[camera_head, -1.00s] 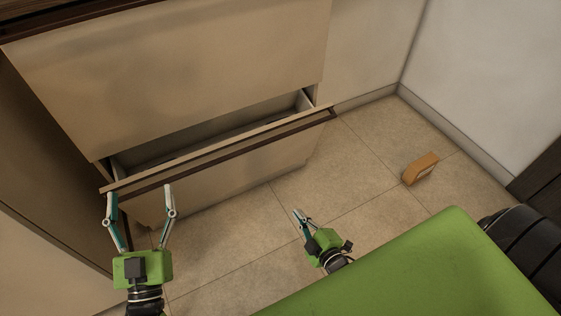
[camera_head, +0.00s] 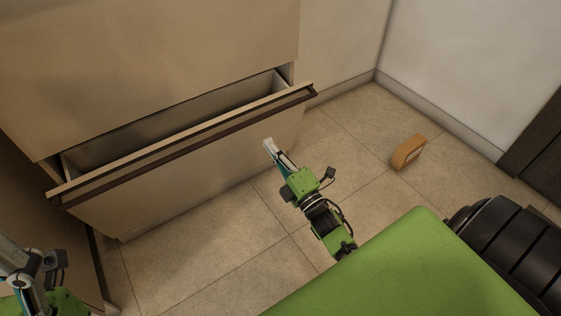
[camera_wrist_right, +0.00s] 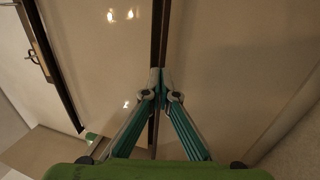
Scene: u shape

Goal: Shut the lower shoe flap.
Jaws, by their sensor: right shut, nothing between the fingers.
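The lower shoe flap (camera_head: 190,178) is a beige front with a dark strip along its top edge, low on the cabinet. It stands open, tilted outward, with a dark gap behind its top edge. My right gripper (camera_head: 268,143) is shut and empty in front of the flap's right part; I cannot tell whether it touches. In the right wrist view its fingertips (camera_wrist_right: 158,85) meet over a dark strip between pale, shiny panels. My left gripper (camera_head: 40,285) is partly cut off at the lower left, and its fingers cannot be made out.
The upper cabinet front (camera_head: 170,60) above the gap is closed. A small orange-brown block (camera_head: 408,152) lies on the tiled floor (camera_head: 350,140) to the right. A white wall (camera_head: 460,70) and dark panel (camera_head: 538,140) bound the right side. Floor between flap and block is clear.

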